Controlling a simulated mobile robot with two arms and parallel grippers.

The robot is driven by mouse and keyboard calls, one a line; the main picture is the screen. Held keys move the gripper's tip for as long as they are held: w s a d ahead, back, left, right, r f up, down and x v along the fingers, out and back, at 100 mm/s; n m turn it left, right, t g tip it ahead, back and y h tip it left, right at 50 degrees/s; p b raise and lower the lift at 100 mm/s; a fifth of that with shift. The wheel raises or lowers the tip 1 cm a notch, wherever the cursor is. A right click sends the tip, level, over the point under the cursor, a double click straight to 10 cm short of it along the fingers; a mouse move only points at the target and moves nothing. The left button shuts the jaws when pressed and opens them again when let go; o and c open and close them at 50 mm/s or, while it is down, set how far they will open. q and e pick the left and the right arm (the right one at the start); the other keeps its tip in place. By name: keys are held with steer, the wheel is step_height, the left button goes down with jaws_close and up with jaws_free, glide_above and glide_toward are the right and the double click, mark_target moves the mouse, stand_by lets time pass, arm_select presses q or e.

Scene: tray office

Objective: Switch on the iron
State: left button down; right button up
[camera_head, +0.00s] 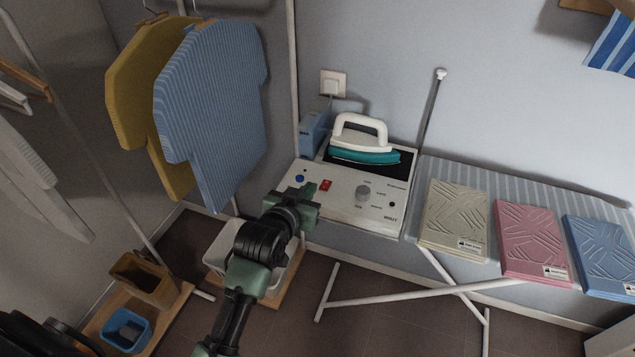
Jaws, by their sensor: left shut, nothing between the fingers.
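The iron (364,140), with a white handle and teal body, rests on the dark pad of a white control station (342,209) against the wall. The station's front panel has a red switch (326,185), a blue button (299,178) and a grey knob (362,193). I cannot tell the switch's position. My left gripper (308,191) is shut and empty at the panel's left front, just left of the red switch; I cannot tell whether it touches the panel. My right gripper is not in view.
An ironing board (480,178) holds folded cream (455,212), pink (528,238) and blue (600,252) items on the right. Blue (222,110) and mustard (140,80) shirts hang at left. A white bin (222,238) stands below my arm. A wall socket (333,83) is behind.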

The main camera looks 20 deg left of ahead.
arm_select(q)
steer(key=p, duration=0.2)
glide_above(321, 196)
steer(key=f, duration=0.3)
steer(key=shift+w+f, duration=0.3)
steer(key=shift+w, duration=0.1)
steer(key=f, duration=0.2)
steer(key=shift+s+f+p, duration=0.25)
steer(key=shift+f+p, duration=0.05)
steer(key=shift+f, duration=0.1)
steer(key=shift+s+f, duration=0.15)
steer(key=shift+f, duration=0.5)
